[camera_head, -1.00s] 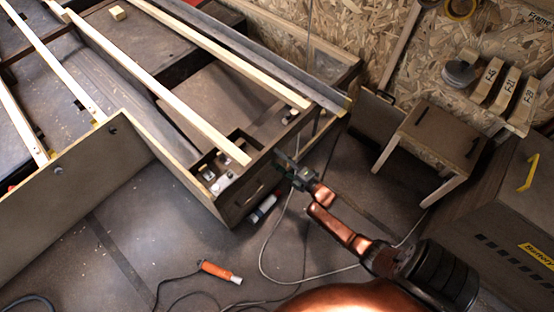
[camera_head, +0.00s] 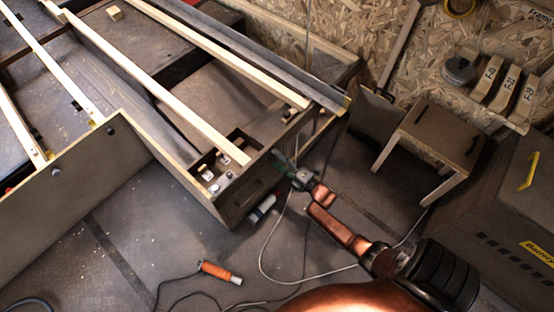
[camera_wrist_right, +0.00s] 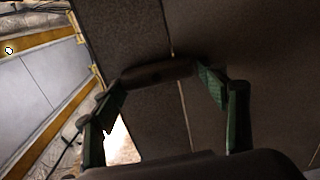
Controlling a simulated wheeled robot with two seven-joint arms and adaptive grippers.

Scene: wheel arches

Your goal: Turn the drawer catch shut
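The right gripper (camera_head: 284,164) is at the dark end face of the wooden frame, by the drawer front (camera_head: 252,193). In the right wrist view, the two green fingers of the right gripper (camera_wrist_right: 165,85) are spread apart. A dark rounded bar (camera_wrist_right: 157,72), which looks like the drawer catch, lies between the fingertips, crosswise over a thin seam in the dark panel. Its ends are close to the fingertips; I cannot tell whether they touch. In the head view the gripper hides the catch. My left gripper is not in view.
An orange-handled tool (camera_head: 219,271) and cables lie on the floor below. A white-and-dark tube (camera_head: 262,209) lies beside the frame's corner. A small wooden stool (camera_head: 440,130) and a dark cabinet (camera_head: 505,215) stand to the right.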

